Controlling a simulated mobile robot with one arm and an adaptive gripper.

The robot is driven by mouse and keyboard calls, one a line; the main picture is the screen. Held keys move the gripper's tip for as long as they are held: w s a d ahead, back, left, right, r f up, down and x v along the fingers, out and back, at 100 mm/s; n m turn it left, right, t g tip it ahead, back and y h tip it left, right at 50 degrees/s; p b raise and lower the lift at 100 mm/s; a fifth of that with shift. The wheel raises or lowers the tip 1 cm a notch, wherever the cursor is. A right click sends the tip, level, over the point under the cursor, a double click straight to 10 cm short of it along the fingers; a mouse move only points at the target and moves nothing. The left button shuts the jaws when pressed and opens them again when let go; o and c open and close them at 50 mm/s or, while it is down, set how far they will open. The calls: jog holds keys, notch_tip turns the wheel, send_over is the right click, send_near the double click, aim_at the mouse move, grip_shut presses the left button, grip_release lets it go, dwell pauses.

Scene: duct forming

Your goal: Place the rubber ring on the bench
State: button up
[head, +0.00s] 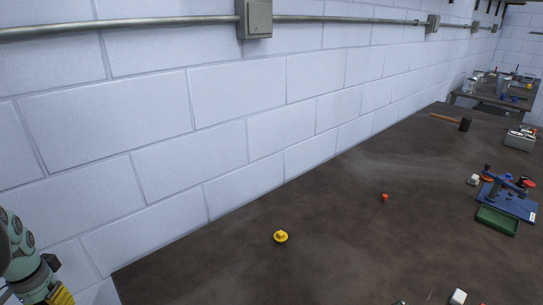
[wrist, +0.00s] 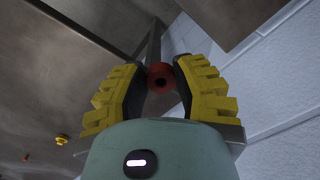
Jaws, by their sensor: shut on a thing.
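My gripper (wrist: 160,72) is shut on a dark red ring with a dark hole, the rubber ring (wrist: 160,85), held between the yellow-padded fingers in the wrist view. In the head view only part of my gripper (head: 60,296) shows at the lower left corner, and the ring is out of sight there. The bench (head: 330,250) is a long dark brown top along the white block wall. My gripper appears to the left of the bench's near left end; its height over the bench cannot be told.
A yellow knobbed piece (head: 280,237) and a small red piece (head: 385,197) lie on the bench. A white block (head: 458,297) is at the front. A blue-based tool (head: 508,201), green tray (head: 497,220) and mallet (head: 465,124) are farther right. The bench's left end is clear.

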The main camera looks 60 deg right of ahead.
jog(key=s+d+f+m, duration=0.4)
jog(key=s+f+m, duration=0.1)
jog(key=s+f, duration=0.15)
jog(key=m+b, duration=0.5)
jog(key=b, duration=0.1)
send_over(180, 300)
jog(key=a, duration=0.2)
jog(key=f, duration=0.4)
jog(key=shift+s+a+f, duration=0.15)
jog(key=shift+s, duration=0.1)
jog(key=shift+w+d+f+p, duration=0.1)
jog(key=shift+w+d+p, duration=0.05)
jog(key=shift+d, duration=0.4)
jog(key=shift+w+d+p, duration=0.1)
jog(key=shift+d+p, duration=0.05)
jog(key=shift+d, duration=0.4)
jog(key=shift+d, duration=0.1)
jog(key=shift+w+d+f, duration=0.1)
jog(key=shift+d+f, duration=0.05)
jog(key=shift+f, duration=0.15)
jog(key=shift+f+n, duration=0.3)
jog(key=shift+f, duration=0.35)
jog(key=shift+f+b, duration=0.3)
jog(key=shift+f, duration=0.55)
